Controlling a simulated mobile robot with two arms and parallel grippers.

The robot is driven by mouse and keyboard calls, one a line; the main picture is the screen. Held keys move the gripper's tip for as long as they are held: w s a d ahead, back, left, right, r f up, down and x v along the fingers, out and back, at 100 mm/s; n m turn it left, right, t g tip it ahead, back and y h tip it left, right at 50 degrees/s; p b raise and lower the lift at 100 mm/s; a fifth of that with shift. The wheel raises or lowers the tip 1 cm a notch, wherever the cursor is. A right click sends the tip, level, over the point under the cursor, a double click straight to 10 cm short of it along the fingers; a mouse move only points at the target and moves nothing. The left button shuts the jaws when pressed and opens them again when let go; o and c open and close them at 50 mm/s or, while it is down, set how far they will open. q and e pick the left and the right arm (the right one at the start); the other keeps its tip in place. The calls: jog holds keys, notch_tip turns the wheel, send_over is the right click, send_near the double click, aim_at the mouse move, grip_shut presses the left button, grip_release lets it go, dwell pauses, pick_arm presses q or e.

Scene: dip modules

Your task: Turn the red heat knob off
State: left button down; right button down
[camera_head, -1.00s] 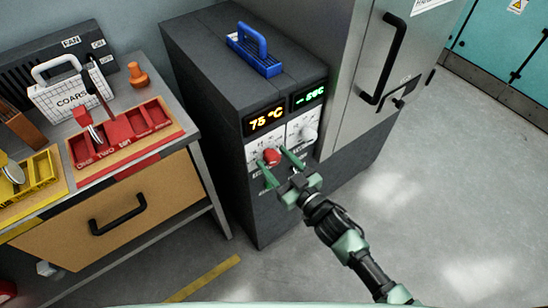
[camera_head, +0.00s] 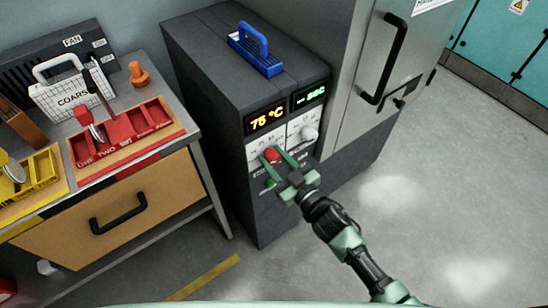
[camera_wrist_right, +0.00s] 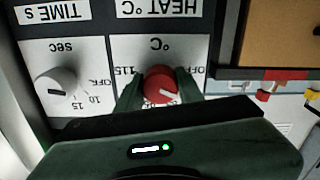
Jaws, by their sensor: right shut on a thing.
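The red heat knob (camera_head: 271,155) is on the front panel of the dark dip unit (camera_head: 213,95), below an orange display (camera_head: 266,120) that reads about 75 °C. In the right wrist view the red knob (camera_wrist_right: 160,86) sits under upside-down "HEAT °C" lettering, with its white pointer line toward the lower right of the picture. My right gripper (camera_head: 276,164) is shut on the red knob, one finger on each side. The fingers also show in the wrist view (camera_wrist_right: 160,92). My left gripper is not in view.
A white time knob (camera_head: 309,132) sits right beside the red one, under a green display (camera_head: 309,95). A blue-handled block (camera_head: 255,50) lies on top of the unit. A workbench with a red tray (camera_head: 125,135) stands at left. Floor at right is clear.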

jog(key=n, duration=0.3)
jog(key=shift+n, duration=2)
jog(key=c, duration=0.9)
grip_release()
jog(key=b+v, duration=0.1)
jog(key=v, duration=0.7)
jog(key=shift+w, duration=0.1)
